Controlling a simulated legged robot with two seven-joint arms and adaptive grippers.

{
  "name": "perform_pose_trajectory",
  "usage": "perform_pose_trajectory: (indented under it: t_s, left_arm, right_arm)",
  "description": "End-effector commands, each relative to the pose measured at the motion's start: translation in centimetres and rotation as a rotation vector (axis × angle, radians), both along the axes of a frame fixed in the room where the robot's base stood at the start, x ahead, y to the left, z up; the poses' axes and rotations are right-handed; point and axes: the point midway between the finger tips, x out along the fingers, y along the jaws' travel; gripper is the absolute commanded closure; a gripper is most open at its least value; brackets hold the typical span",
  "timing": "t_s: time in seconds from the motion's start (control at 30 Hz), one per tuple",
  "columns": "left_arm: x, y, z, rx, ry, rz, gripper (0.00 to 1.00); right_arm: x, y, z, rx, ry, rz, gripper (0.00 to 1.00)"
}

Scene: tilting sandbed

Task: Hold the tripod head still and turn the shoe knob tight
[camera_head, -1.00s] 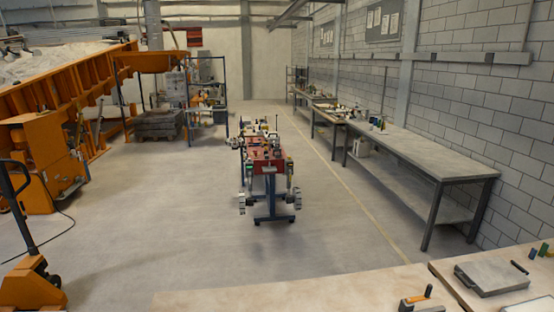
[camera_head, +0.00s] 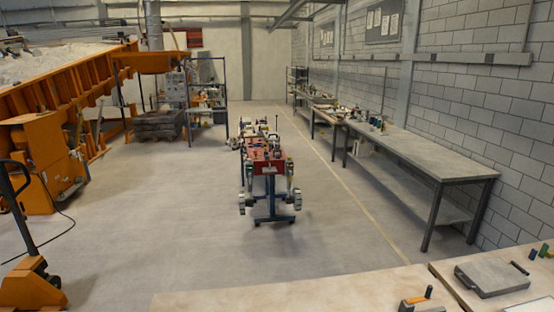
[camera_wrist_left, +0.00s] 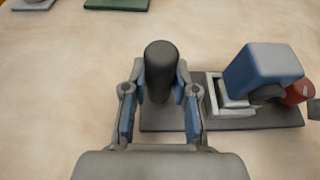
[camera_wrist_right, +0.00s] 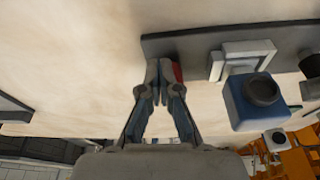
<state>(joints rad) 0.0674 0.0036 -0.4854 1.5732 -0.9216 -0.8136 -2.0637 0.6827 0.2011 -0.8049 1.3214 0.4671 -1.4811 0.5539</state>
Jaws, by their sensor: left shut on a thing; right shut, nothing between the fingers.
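The tripod head is a dark flat base plate (camera_wrist_left: 163,117) with an upright dark cylindrical post (camera_wrist_left: 161,72), a grey clamp and a blue block. My left gripper (camera_wrist_left: 161,90) is shut around the post in the left wrist view. To the right stand the grey clamp (camera_wrist_left: 230,98) and the blue block (camera_wrist_left: 264,72) with a round black part. The red knob (camera_wrist_left: 297,92) is at the block's right side. In the right wrist view my right gripper (camera_wrist_right: 163,85) is shut and empty, its tips beside the red knob (camera_wrist_right: 178,72), which they partly hide. Touching or not, I cannot tell.
The pale worktop (camera_head: 280,298) is mostly clear around the plate. In the head view a grey flat case (camera_head: 492,277) and an orange-handled tool (camera_head: 420,299) lie at the lower right. A green item (camera_wrist_left: 117,3) lies at the far edge of the left wrist view.

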Motion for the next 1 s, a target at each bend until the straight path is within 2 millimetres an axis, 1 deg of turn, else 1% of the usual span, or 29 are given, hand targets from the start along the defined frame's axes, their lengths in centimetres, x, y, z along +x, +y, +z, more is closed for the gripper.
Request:
perform_pose_trajectory:
  t_s: [0.67,1.0]
  left_arm:
    - [-0.1,-0.1,-0.2,-0.001,0.004,-0.001,1.0]
    - [-0.1,0.0,-0.2,-0.001,0.004,0.0,1.0]
  right_arm:
    - [-0.3,1.5,0.0,0.002,0.001,0.001,1.0]
    - [-0.2,1.6,0.0,0.0,0.0,0.0,1.0]
